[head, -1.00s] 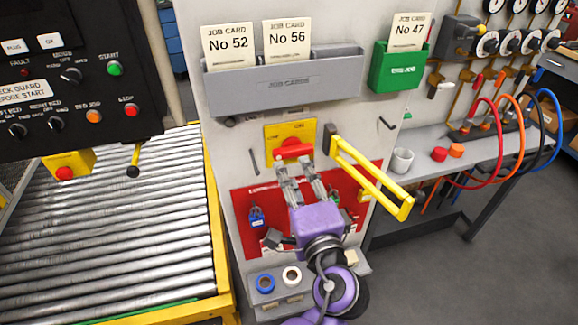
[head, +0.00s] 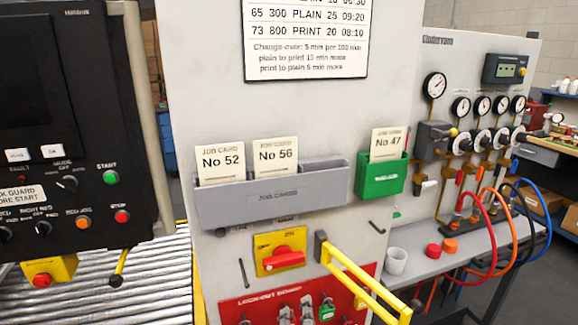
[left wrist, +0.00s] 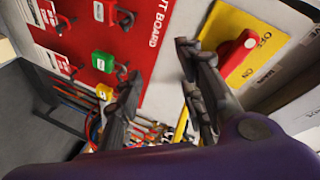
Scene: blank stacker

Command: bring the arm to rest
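My left gripper (head: 295,304) shows at the bottom edge of the head view, in front of the red lock-out board (head: 257,304). Only its fingers show there. It is below the yellow plate with the red rotary handle (head: 283,258), which lies about level. My right gripper is in neither view.
A yellow bar handle (head: 365,282) sticks out just right of the gripper. A grey card holder (head: 272,204) and a green one (head: 381,178) are above. The black control panel (head: 65,120) and rollers (head: 150,285) are at left, a bench with hoses (head: 480,215) at right.

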